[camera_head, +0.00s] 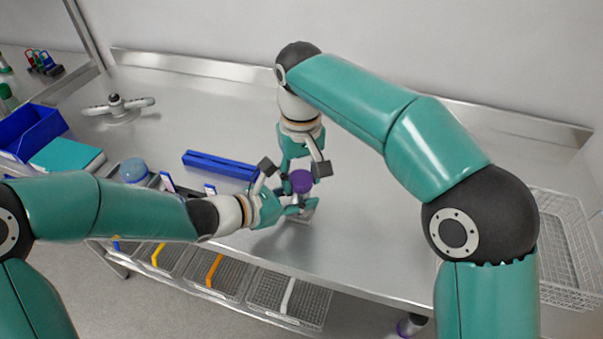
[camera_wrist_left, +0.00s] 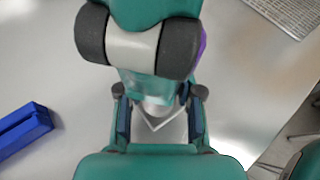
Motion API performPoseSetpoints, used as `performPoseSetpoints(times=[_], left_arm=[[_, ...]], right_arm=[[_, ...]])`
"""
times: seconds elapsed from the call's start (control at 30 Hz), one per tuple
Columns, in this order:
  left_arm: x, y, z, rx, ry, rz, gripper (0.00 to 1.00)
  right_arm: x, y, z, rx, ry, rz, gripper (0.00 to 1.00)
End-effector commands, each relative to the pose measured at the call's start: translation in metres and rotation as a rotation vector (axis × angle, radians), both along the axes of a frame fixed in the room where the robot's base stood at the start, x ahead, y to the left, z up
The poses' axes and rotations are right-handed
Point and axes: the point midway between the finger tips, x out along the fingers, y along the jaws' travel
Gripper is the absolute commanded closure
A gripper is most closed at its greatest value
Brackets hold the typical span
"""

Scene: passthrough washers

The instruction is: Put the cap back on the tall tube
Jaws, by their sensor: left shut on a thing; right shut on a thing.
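The purple cap (camera_head: 301,181) is at the front middle of the bench, between the fingers of my right gripper (camera_head: 303,172), which comes down from above and is shut on it. A purple edge (camera_wrist_left: 202,46) also shows in the left wrist view. My left gripper (camera_head: 298,205) reaches in from the left just below the cap and is shut on the tube, which is mostly hidden by the fingers. In the left wrist view a pale, clear piece (camera_wrist_left: 155,108) shows between my left fingers. I cannot tell whether cap and tube touch.
A long blue block (camera_head: 220,165) lies left of the grippers. A blue-topped jar (camera_head: 134,170), a teal box (camera_head: 66,157) and a blue bin (camera_head: 30,130) stand further left. A grey three-armed piece (camera_head: 118,108) is at the back left. A wire basket (camera_head: 560,240) is at the right.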

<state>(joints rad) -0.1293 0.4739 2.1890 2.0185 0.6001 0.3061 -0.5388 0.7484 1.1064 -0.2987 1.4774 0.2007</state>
Motion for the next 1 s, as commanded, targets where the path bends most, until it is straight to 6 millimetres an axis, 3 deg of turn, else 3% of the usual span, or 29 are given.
performPoseSetpoints(times=[0.6,0.7,0.83,0.87,1.0], left_arm=[[-0.0013,-0.0012,0.0001,0.000,-0.002,-0.005,1.00],[-0.0014,-0.0012,0.0001,0.000,-0.002,-0.005,1.00],[-0.0014,-0.0012,0.0001,0.000,-0.002,-0.005,1.00],[-0.0014,-0.0011,0.0001,0.000,-0.002,-0.005,1.00],[-0.0012,-0.0010,0.0001,-0.001,-0.001,-0.004,1.00]], right_arm=[[0.0014,-0.0003,-0.0006,0.002,-0.004,-1.360,0.93],[0.0015,-0.0004,-0.0007,0.002,-0.004,-1.520,0.93],[0.0015,-0.0006,-0.0007,0.002,-0.005,-1.505,0.93],[0.0015,-0.0006,-0.0007,0.002,-0.005,-1.505,0.50],[0.0013,-0.0006,-0.0007,0.001,-0.004,-1.503,0.26]])
